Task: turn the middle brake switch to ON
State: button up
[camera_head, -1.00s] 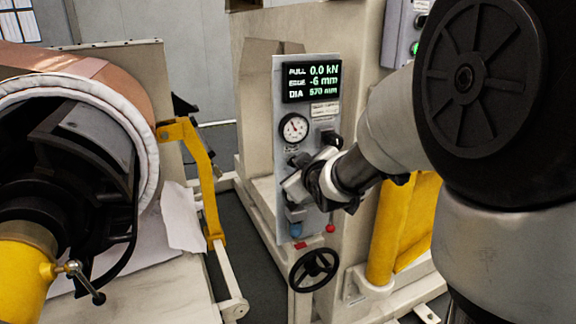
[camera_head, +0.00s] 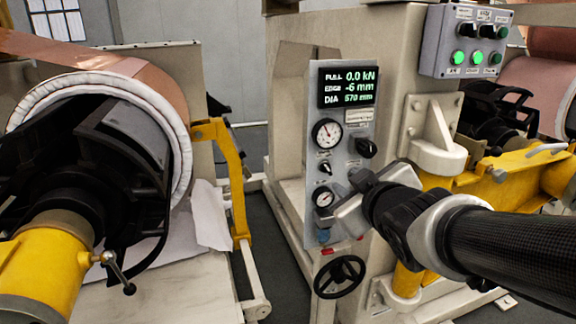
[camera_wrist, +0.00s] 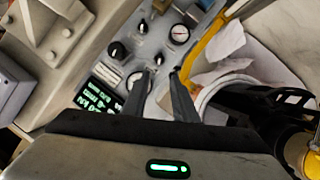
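The grey control panel (camera_head: 350,100) stands upright at the centre of the head view. A small black switch (camera_head: 325,168) sits between its upper and lower gauges; it also shows in the wrist view (camera_wrist: 159,60). A larger black knob (camera_head: 366,148) is to its right. In the wrist view, another black knob (camera_wrist: 142,27) sits beside the far gauge. I cannot read the switch labels or positions. My gripper (camera_head: 343,207) is in front of the panel's lower part, hiding some of it. In the wrist view, its two fingers (camera_wrist: 160,74) are apart and empty, pointing toward the small switch.
A black handwheel (camera_head: 340,277) is below the panel. A lit display (camera_head: 347,87) is at its top. A button box (camera_head: 466,40) is at upper right. A copper roll (camera_head: 150,80) and yellow bracket (camera_head: 228,175) stand left. Open floor lies between roll and panel.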

jog(key=shift+b+v, duration=0.4)
jog(key=shift+v, duration=0.65)
jog(key=shift+d, duration=0.1)
jog(key=s+f+m+g+h, duration=0.1)
jog(key=s+f+m+g, duration=0.3)
jog(key=s, duration=0.4)
jog(key=s+f+m+g, duration=0.3)
jog(key=s+f+g, duration=0.1)
jog(key=s, duration=0.4)
notch_tip(320, 180, up, 23)
jog(key=a+p, duration=0.1)
jog(key=p, duration=2.2)
jog(key=shift+s+g, duration=0.3)
jog(key=shift+f, duration=0.2)
